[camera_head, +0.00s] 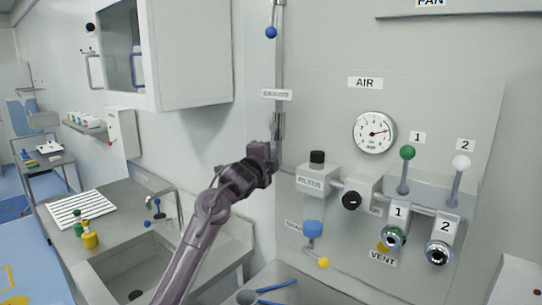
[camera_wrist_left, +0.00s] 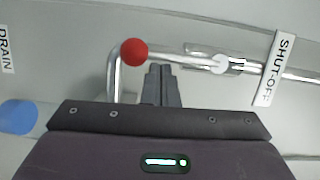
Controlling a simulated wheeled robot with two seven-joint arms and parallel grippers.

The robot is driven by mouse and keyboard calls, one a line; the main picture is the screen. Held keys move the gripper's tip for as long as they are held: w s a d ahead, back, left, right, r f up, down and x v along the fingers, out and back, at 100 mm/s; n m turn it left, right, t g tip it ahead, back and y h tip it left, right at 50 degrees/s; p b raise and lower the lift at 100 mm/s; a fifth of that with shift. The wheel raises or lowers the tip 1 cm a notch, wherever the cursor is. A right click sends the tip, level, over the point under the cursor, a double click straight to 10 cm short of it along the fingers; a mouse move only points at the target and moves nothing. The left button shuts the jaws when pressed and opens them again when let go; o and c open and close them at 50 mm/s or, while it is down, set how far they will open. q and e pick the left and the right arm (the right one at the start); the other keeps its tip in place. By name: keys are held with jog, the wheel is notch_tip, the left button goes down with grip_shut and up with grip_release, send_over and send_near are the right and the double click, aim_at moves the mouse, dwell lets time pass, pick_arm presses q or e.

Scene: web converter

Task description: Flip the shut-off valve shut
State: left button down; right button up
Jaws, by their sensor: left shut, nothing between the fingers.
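The shut-off valve's lever shows in the left wrist view as a metal rod with a red ball knob (camera_wrist_left: 134,52) at its end. The rod runs from the ball to a pale pivot (camera_wrist_left: 220,64) on the pipe, roughly along the pipe. The SHUT-OFF label (camera_wrist_left: 275,68) is beyond the pivot; it also shows in the head view (camera_head: 277,94), above my gripper. My left gripper (camera_head: 277,150) is shut and empty. Its fingertips (camera_wrist_left: 161,68) appear just beside the rod near the red ball; contact is unclear. The gripper hides the ball in the head view.
To the right are a filter block (camera_head: 317,182), an AIR gauge (camera_head: 375,132), and green-knobbed (camera_head: 407,153) and white-knobbed (camera_head: 461,162) levers. A blue drain knob (camera_head: 313,228) sits below. A wall cabinet (camera_head: 190,55) hangs upper left; a sink (camera_head: 140,270) lies lower left.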

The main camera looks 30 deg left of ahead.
pick_arm(q)
jog(key=shift+a+f+m+b, duration=0.15)
jog(key=shift+a+m+b, duration=0.15)
jog(key=shift+b, duration=0.2)
jog(key=shift+a+b, duration=0.1)
jog(key=shift+b, duration=0.2)
